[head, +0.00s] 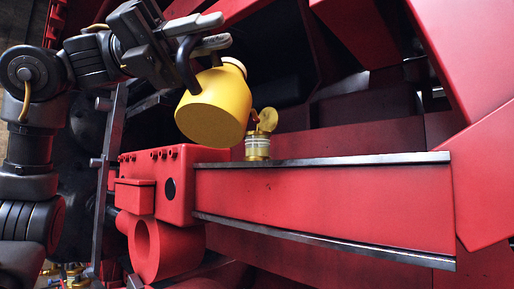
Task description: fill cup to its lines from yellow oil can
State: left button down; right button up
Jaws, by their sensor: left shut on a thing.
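A yellow oil can (215,108) is held in my left gripper (205,47), which is shut on it at its upper side. The can is tilted, with its flat base facing toward me and down to the left, and a pale rim at its upper right. A small brass cup (257,149) stands upright on the red machine bar, just right of and below the can. Its round brass lid (268,119) is swung up. The lines and oil level in the cup cannot be made out. The can's spout is hidden behind its body. My right gripper is not in view.
The long red bar (325,205) with dark steel edges runs to the right under the cup. A red block (158,185) with a row of studs adjoins it at left. Large red panels (470,60) slope in at upper right.

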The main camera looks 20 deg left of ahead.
pick_arm(q)
jog(key=shift+r, duration=0.2)
jog(key=shift+w+r, duration=0.15)
jog(key=shift+r, duration=0.3)
dwell(1.4)
dwell(1.1)
